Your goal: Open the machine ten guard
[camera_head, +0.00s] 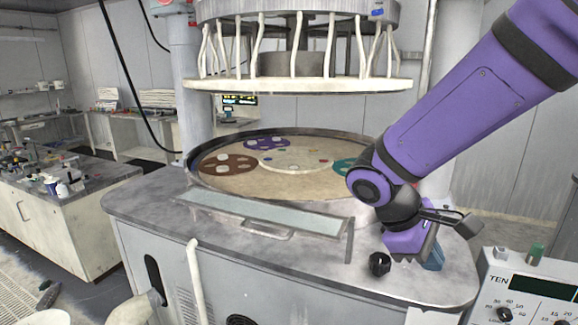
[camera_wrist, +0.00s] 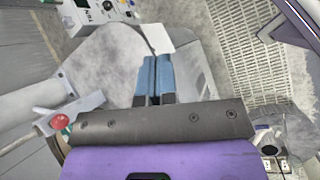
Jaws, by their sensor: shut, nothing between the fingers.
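The machine's guard (camera_head: 262,213) is a long, narrow, clear panel in a grey frame along the front of the round polishing platen (camera_head: 265,178). A bar handle (camera_head: 266,236) sits on its front edge, and a bracket or leg stands at its right end. My gripper (camera_head: 432,258) is shut and empty, pointing down over the right end of the machine's worktop, to the right of the guard and apart from its handle. In the wrist view its blue fingertips (camera_wrist: 152,72) are together; the guard is not recognisable there. A control box marked TEN (camera_head: 525,290) stands at the right.
A black knob (camera_head: 379,264) stands on the worktop (camera_head: 150,206) left of my gripper. A ring-shaped upper head (camera_head: 300,85) hangs above the platen. A white pipe (camera_head: 198,280) rises at the machine's front. A cluttered bench (camera_head: 70,205) stands at left. A red button (camera_wrist: 60,120) shows in the wrist view.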

